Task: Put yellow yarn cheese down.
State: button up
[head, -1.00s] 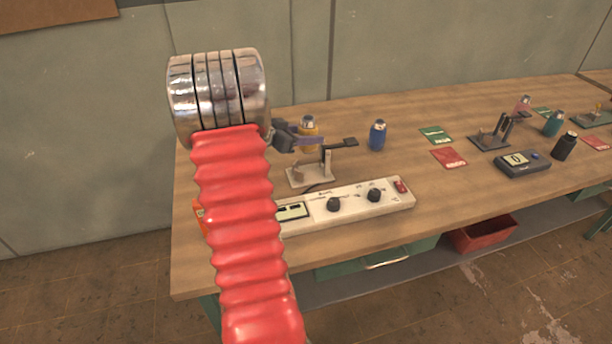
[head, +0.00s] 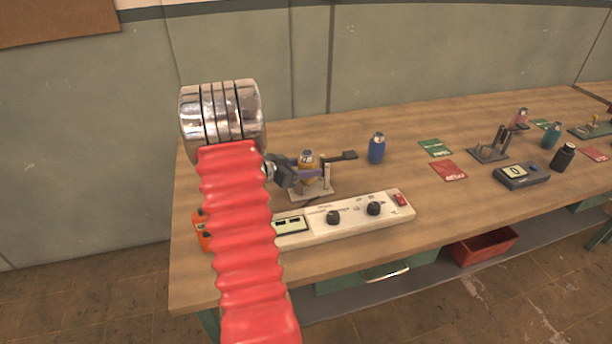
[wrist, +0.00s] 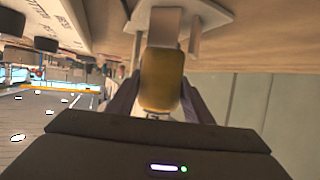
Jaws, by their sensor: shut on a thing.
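The canister is upright at a small pale stand (head: 300,191) on the workbench. In the wrist view the picture is upside down: the canister (wrist: 161,78) sits between the two fingers of my gripper (wrist: 158,95), and the stand (wrist: 203,8) is right at its base. I cannot tell whether the base touches the stand.
A white control box (head: 345,219) with knobs lies in front of the stand. A blue canister (head: 376,149) stands to the right. Red (head: 448,171) and green (head: 435,148) cards, a dark stand (head: 488,153) and a scale (head: 521,174) are further right on the workbench (head: 390,205).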

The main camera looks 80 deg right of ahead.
jog(key=shift+f, duration=1.15)
jog(key=shift+f, duration=0.1)
jog(key=o, duration=1.2)
jog(key=shift+w+a+r, duration=0.35)
jog(key=shift+a, duration=0.05)
jog(key=v, duration=1)
jog(key=shift+w+a, duration=0.2)
jog(key=shift+a, duration=0.15)
jog(key=shift+r, duration=0.1)
jog(key=shift+w, duration=0.1)
